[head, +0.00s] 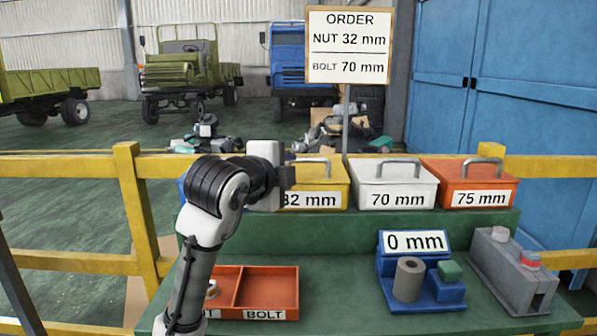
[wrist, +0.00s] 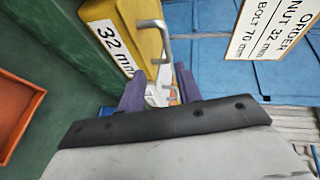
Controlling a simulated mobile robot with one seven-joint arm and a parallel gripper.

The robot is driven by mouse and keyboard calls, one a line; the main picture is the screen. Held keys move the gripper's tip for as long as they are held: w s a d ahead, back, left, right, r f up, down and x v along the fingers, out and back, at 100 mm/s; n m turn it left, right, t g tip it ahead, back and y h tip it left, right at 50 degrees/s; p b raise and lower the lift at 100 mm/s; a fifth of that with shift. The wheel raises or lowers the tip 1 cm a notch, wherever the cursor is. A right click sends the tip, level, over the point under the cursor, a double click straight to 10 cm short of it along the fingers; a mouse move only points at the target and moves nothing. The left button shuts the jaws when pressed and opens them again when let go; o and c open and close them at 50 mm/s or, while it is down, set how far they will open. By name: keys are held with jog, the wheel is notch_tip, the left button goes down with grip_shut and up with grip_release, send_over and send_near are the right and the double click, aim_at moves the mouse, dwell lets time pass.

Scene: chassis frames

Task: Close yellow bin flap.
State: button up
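The yellow bin (head: 335,181) stands on the raised green shelf, its "32 mm" label partly hidden by my gripper (head: 288,172). Its top carries a grey bar handle (head: 325,162) and looks about level with the neighbouring bins' tops; I cannot tell whether the flap is fully down. In the wrist view the yellow bin (wrist: 148,25) and its handle (wrist: 165,40) lie just beyond my gripper (wrist: 160,82). The two dark purple fingers are spread apart with nothing held between them. My gripper is at the bin's left front side; contact is not clear.
A white 70 mm bin (head: 390,186) and an orange 75 mm bin (head: 470,187) stand to the right. A blue bin behind my arm is mostly hidden. Below are a red tray (head: 283,287), a blue measuring device (head: 398,262) and a grey box (head: 512,280).

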jog(key=v, duration=0.5)
